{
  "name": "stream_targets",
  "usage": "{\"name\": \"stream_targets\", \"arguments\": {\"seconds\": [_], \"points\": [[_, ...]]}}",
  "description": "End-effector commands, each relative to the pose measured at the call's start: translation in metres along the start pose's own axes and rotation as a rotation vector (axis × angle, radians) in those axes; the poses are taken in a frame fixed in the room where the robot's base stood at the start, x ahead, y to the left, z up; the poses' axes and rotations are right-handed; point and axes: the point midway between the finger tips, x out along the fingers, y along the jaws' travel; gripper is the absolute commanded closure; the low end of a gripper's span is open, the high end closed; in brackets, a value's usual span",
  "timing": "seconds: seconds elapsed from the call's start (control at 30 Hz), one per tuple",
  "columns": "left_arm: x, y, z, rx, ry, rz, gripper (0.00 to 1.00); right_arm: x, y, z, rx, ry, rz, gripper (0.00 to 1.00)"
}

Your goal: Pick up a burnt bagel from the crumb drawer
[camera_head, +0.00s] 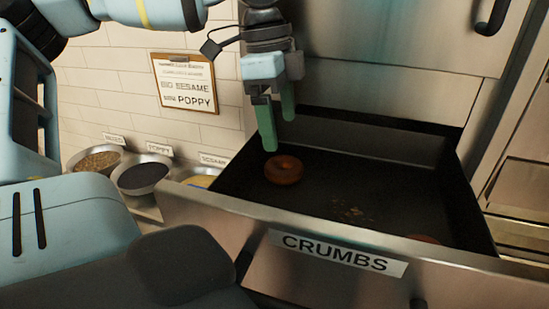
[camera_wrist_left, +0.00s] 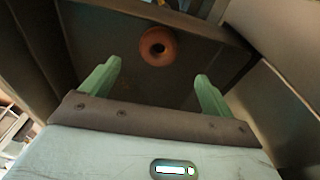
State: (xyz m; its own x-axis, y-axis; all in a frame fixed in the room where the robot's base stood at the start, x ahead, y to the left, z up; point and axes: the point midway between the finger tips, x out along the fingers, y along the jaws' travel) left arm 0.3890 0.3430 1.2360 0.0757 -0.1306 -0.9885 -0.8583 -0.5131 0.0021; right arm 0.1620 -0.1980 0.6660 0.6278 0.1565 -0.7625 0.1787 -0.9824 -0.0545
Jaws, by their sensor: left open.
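A brown ring-shaped bagel (camera_head: 284,170) lies flat on the floor of the open crumb drawer (camera_head: 375,245), near its left side. My left gripper (camera_head: 278,134) is above the bagel with its two green fingers pointing down, apart and empty. In the left wrist view the bagel (camera_wrist_left: 158,46) shows beyond the spread fingertips (camera_wrist_left: 158,72), not between them. A second reddish-brown piece (camera_head: 422,239) is mostly hidden behind the drawer's front wall, so I cannot tell its full shape. My right gripper is not in view.
Crumbs (camera_head: 348,212) lie on the drawer floor. The drawer's steel walls rise around the bagel. Left of the drawer stand bowls of seeds (camera_head: 97,160) and poppy (camera_head: 142,176). A clipboard sign (camera_head: 185,84) hangs on the tiled wall.

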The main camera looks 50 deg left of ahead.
Motion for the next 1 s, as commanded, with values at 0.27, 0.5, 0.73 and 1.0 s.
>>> {"name": "stream_targets", "arguments": {"seconds": [0.27,0.5,0.73,1.0], "points": [[0.001,0.0,0.0,0.0,-0.001,0.0,0.12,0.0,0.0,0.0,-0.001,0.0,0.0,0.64],[0.021,0.001,0.0,0.001,-0.002,0.003,0.12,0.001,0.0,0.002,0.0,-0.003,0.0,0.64],[0.029,0.001,0.001,0.0,0.0,0.0,0.12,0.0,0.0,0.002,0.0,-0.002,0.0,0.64],[0.064,0.003,0.004,0.001,-0.002,0.002,0.12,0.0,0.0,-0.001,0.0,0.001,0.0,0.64]]}}
